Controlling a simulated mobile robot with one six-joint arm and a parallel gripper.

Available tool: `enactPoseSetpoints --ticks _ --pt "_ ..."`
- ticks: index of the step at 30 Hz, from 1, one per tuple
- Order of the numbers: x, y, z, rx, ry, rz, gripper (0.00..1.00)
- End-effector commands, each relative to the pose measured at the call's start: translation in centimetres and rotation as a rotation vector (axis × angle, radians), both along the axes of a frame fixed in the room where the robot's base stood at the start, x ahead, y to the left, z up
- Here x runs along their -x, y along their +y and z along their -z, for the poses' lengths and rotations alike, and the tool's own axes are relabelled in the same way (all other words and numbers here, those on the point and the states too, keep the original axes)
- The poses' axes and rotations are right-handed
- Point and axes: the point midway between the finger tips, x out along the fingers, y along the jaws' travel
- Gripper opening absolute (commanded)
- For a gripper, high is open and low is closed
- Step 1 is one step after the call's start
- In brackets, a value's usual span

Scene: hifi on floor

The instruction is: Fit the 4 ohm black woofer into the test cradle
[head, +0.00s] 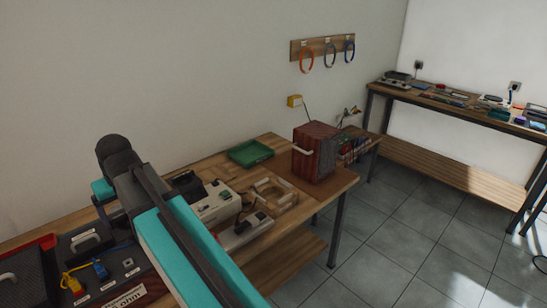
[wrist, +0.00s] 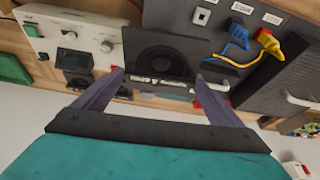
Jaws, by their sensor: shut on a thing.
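The black woofer (wrist: 165,62) shows in the wrist view as a dark square plate with a round cone. A pale label strip on its near edge is too small to read surely. My gripper (wrist: 160,77) is shut on the woofer, one finger at each side. Its height above the bench is hard to tell. In the head view my arm hides the gripper and the woofer. A wooden frame with a round opening, apparently the test cradle (head: 270,182), lies on the bench right of the white instruments. I cannot make out the cradle in the wrist view.
A white instrument (head: 215,207) stands left of the cradle. A green tray (head: 250,153) and a red-brown cabinet (head: 314,150) with a pale handle are behind and right. A dark panel (head: 97,262) with yellow and blue plugs is at front left. Open floor lies right.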

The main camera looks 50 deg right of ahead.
Motion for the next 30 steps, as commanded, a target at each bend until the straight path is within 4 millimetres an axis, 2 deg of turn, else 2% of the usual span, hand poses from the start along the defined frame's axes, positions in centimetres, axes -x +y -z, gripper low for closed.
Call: enactPoseSetpoints --ticks 5,11,21,30 --pt "-0.6 -1.4 -0.2 0.0 -0.001 0.004 0.28" --pt "-1.6 -4.9 -0.3 0.004 0.006 0.009 0.28" --pt "-3.2 -13.7 0.1 0.004 0.019 0.018 0.28" --pt "-3.5 -22.0 0.5 0.003 0.025 0.025 0.28"
